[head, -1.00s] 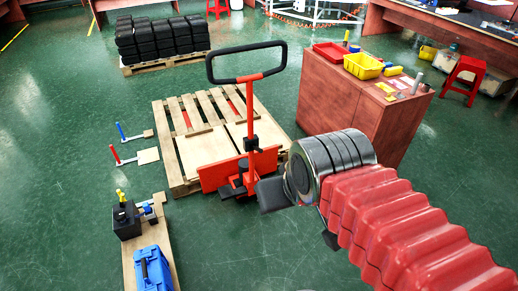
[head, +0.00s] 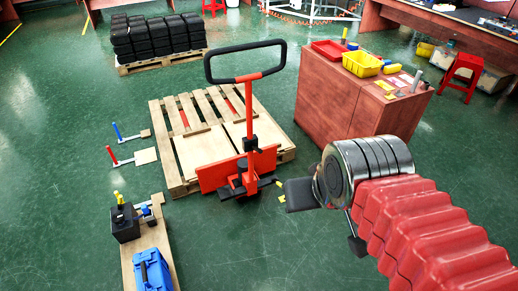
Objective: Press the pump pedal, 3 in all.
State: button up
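A red pallet jack (head: 250,125) with a black loop handle stands at the near end of a wooden pallet (head: 185,140). At its foot are dark parts and a short piece with a yellow tip (head: 277,183) sticking out to the right. I cannot tell for sure which of these is the pump pedal, or whether it is up or down. My gripper (head: 328,218) is at the end of the red ribbed arm, to the right of the jack's foot, apart from it in the picture. A dark block and a smaller black piece show at its end; its opening is unclear.
A reddish cabinet (head: 335,105) with a yellow bin and red tray stands behind the arm. A plank (head: 150,242) with a black box (head: 125,223) and blue case (head: 152,270) lies at the lower left. Open green floor lies in front of the jack.

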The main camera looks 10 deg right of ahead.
aim_at(226, 192)
jog(key=u, duration=0.05)
jog(key=i, duration=1)
jog(key=z, duration=0.05)
